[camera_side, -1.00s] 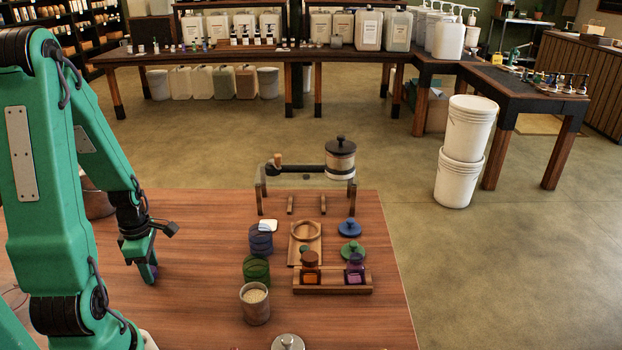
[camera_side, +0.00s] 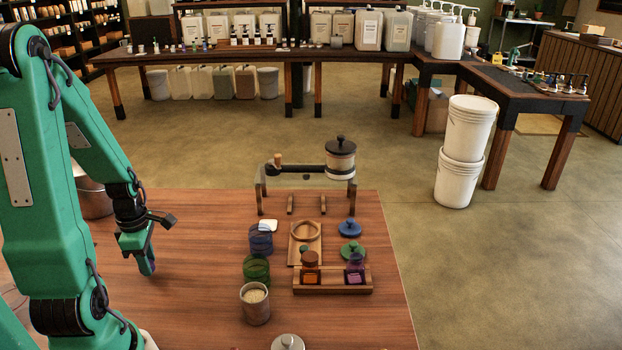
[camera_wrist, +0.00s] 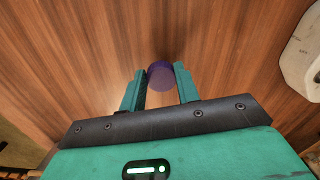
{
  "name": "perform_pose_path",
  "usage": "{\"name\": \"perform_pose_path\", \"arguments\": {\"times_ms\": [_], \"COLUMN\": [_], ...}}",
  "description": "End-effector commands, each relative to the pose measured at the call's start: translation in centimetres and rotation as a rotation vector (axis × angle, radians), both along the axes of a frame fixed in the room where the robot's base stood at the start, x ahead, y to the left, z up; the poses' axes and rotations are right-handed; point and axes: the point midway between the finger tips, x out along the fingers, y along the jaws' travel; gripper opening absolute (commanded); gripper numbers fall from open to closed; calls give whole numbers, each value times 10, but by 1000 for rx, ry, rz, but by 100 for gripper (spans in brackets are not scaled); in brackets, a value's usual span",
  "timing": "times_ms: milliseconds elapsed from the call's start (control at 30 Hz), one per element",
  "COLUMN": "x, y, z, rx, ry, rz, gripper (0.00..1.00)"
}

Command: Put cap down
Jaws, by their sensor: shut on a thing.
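My gripper (camera_side: 147,262) is at the left of the wooden table in the side view, shut on a small purple cap. In the wrist view the purple cap (camera_wrist: 160,74) sits between the teal fingertips, over bare wood. The cap is mostly hidden by the fingers in the side view. I cannot tell whether it touches the table. A purple bottle (camera_side: 355,274) and an orange bottle (camera_side: 310,274) stand in a wooden rack (camera_side: 332,289) to the right, well apart from my gripper.
Blue (camera_side: 261,239) and green (camera_side: 256,270) glass jars and a filled cup (camera_side: 255,305) stand mid-table. Blue (camera_side: 350,229) and green (camera_side: 351,250) lids lie farther right. A metal bucket (camera_side: 93,198) is behind my arm. The wood around my gripper is clear.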

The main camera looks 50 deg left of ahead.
Motion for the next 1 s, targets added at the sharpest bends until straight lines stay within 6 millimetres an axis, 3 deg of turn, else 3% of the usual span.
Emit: {"name": "perform_pose_path", "arguments": {"times_ms": [200, 1000], "x": [1, 37], "y": [1, -93], "z": [21, 79], "rx": [4, 1], "ry": [-3, -2], "rz": [0, -5], "gripper": [8, 8]}}
